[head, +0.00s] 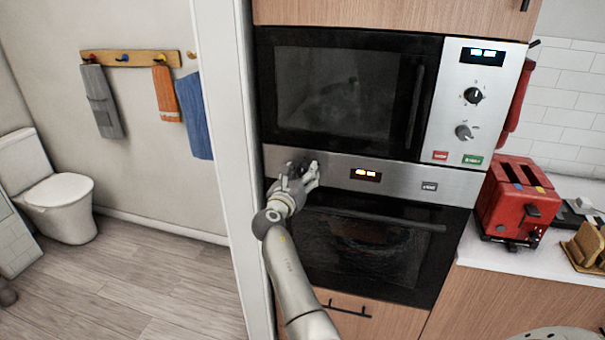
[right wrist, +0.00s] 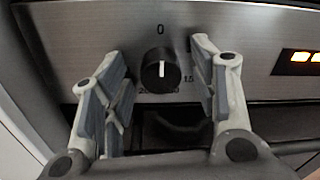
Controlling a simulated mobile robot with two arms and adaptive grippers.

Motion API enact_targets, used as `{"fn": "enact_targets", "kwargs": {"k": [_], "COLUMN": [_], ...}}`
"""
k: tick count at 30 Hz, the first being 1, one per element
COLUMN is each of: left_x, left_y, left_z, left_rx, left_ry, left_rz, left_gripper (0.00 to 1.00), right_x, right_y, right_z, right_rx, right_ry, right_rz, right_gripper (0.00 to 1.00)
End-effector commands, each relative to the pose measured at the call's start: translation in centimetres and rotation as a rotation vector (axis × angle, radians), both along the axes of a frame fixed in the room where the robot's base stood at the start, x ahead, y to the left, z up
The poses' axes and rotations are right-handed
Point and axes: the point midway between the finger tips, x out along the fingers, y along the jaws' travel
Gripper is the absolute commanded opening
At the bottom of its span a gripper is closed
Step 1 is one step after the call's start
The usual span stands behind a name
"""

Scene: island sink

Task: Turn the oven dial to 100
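The oven dial (right wrist: 161,70) is a round black knob with a white pointer line on the oven's steel control panel (right wrist: 100,40). In the right wrist view a 0 is printed above it, and other numbers below are partly hidden. The pointer line looks upright. My right gripper (right wrist: 159,88) is open, with one finger on each side of the dial and a visible gap to it. In the head view my right gripper (head: 299,174) is at the left end of the oven panel (head: 410,181) and mostly hides the dial. My left gripper is not in view.
The oven door (head: 370,250) with its bar handle is below the panel. A microwave (head: 340,95) with two knobs is above. A lit display (head: 366,175) is right of the dial. A white wall edge (head: 225,120) stands close left. A red toaster (head: 515,200) is on the right counter.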

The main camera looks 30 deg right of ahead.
Motion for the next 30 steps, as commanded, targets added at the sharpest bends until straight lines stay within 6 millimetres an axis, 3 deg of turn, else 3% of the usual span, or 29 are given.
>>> {"fn": "enact_targets", "kwargs": {"k": [1,12,22,30], "left_x": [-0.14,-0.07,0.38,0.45], "left_y": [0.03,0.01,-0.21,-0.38], "left_z": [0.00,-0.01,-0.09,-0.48], "left_rx": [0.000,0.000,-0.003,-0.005], "left_ry": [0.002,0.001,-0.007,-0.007], "left_rz": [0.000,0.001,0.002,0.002], "left_gripper": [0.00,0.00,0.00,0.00], "right_x": [0.01,0.02,0.01,-0.02], "right_y": [0.01,-0.01,-0.04,-0.10], "right_z": [0.02,0.00,-0.01,0.02], "right_rx": [0.000,0.000,0.039,0.156], "right_ry": [0.000,0.000,-0.046,-0.187], "right_rz": [0.000,0.001,0.001,0.000], "right_gripper": [0.53,0.08,0.08,0.08]}}
